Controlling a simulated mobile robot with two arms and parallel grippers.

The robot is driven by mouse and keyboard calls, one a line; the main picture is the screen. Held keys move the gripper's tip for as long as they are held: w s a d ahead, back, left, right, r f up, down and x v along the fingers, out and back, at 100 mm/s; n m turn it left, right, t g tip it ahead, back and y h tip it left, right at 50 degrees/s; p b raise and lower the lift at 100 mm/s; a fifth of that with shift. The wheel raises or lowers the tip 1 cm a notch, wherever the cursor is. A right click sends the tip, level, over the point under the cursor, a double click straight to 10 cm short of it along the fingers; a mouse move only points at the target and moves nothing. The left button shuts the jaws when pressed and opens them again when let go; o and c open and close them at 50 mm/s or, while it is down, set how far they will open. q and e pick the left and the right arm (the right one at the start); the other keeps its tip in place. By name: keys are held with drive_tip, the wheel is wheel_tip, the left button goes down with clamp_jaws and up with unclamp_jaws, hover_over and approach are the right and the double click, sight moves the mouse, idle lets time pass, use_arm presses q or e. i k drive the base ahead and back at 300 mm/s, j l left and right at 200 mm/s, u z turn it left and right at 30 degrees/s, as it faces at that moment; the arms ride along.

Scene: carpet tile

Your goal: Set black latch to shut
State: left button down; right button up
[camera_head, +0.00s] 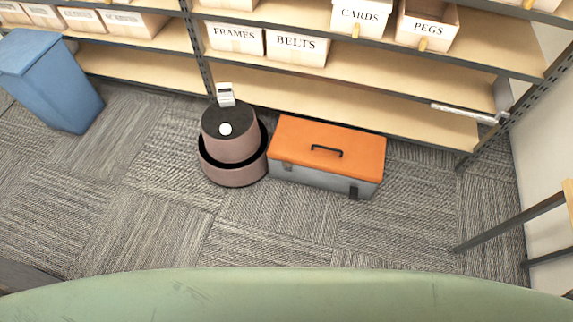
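A toolbox with an orange lid (352,148) and a grey body (318,180) stands on the carpet in front of the shelving. The lid looks down on the body and has a dark handle (326,151) on top. A black latch (354,192) is on the front face near the right corner. A smaller grey latch-like part (287,168) is on the front near the left end. Both are too small to tell whether they are fastened. Neither of my grippers is in view.
A brown round canister (234,174) with a black top stands close beside the toolbox's left end. A blue bin (58,85) is at the left. Shelving with labelled boxes (297,50) runs behind. A green surface (280,296) spans the bottom edge. Carpet (290,235) before the toolbox is clear.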

sight(353, 192)
drive_tip(key=l+z, duration=0.1)
drive_tip(key=z, duration=0.7)
